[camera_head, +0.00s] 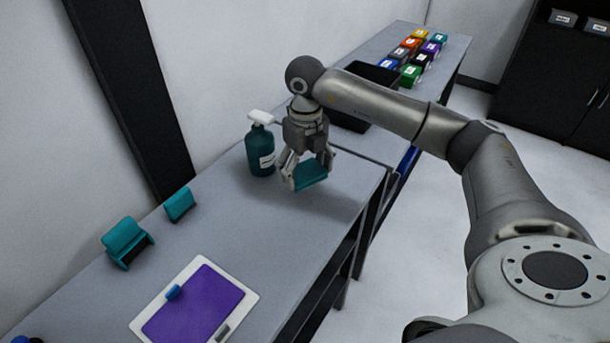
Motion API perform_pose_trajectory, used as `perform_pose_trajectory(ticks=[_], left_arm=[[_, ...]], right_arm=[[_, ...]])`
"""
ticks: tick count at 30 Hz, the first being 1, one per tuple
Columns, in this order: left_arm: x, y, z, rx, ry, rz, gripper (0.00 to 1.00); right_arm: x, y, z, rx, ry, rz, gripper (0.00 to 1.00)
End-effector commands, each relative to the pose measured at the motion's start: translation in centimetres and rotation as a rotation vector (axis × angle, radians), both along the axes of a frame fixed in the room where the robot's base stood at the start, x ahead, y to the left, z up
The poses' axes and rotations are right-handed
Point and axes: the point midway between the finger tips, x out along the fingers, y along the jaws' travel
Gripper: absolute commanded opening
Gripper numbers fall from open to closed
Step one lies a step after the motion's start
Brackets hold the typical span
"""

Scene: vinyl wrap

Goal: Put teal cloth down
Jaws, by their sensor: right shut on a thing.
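My right gripper (307,172) points down over the grey table and is shut on a teal cloth (312,177). The cloth hangs between its fingers, close to the tabletop; I cannot tell whether it touches. A teal spray bottle (261,150) with a white head stands upright just left of the gripper. My left gripper is not in view.
A teal holder (126,243) and a smaller teal block (180,205) stand by the wall. A white-framed purple panel (198,308) lies at the front. Behind my arm are a black tray (372,74) and several coloured boxes (410,75). The middle of the table (235,222) is clear.

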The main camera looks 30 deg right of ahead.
Motion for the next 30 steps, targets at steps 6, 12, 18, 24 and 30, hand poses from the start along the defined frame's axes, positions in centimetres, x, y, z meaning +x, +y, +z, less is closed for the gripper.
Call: perform_pose_trajectory(ticks=[6, 12, 18, 24, 30], left_arm=[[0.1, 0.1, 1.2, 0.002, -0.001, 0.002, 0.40], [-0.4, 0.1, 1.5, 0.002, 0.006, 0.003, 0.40], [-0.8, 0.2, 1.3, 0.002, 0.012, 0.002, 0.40], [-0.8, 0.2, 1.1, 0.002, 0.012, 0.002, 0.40], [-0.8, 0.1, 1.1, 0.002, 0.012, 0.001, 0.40]], right_arm=[[0.5, -0.2, -2.2, -0.001, 0.005, 0.001, 0.62], [0.6, -0.2, -3.9, -0.001, 0.000, 0.000, 0.62], [0.6, -0.2, -3.9, -0.001, 0.000, 0.000, 0.62], [0.6, -0.2, -4.2, -0.001, 0.000, 0.000, 0.89], [0.6, -0.2, -4.2, -0.001, 0.000, 0.000, 1.00]])
